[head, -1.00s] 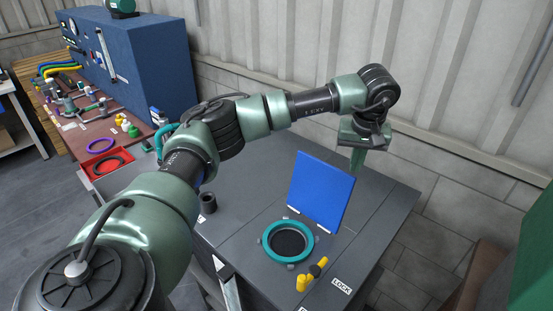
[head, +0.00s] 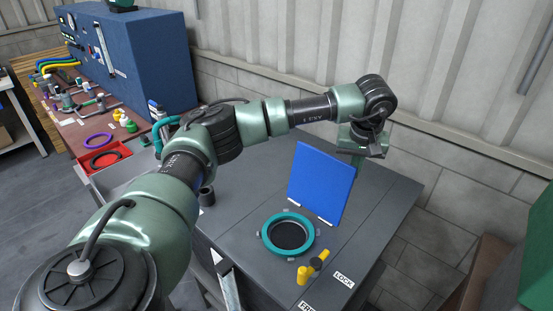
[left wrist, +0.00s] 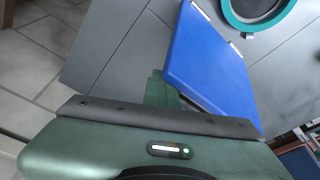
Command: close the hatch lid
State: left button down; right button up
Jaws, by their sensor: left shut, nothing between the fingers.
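The blue hatch lid (head: 320,183) stands open, nearly upright, on its hinges at the back of the round opening with a teal ring (head: 266,240) in the dark grey chassis top. My left gripper (head: 357,160) is behind the lid, near its upper right corner. Its fingers are shut and empty, partly hidden by the lid. In the left wrist view, the fingers (left wrist: 158,90) are close beside the lid's back face (left wrist: 212,70); I cannot tell if they touch. My right gripper is in neither view.
Yellow and black knobs (head: 302,274) stand in front of the ring, near a LOCK label (head: 344,280). A dark cylinder (head: 207,196) stands to the left. A red tray (head: 104,158) and a tool bench lie further left. A corrugated wall (head: 430,90) rises behind.

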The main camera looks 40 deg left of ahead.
pick_arm(q)
jog(key=shift+s+d+r, duration=0.1)
jog(key=shift+s+d, duration=0.05)
jog(key=shift+s, duration=1.6)
jog(key=shift+s+d, duration=0.1)
jog(key=shift+s, duration=1.65)
jog(key=s+r+p, duration=0.3)
jog(key=s+r, duration=0.1)
jog(key=r, duration=0.3)
jog(key=shift+r, duration=0.25)
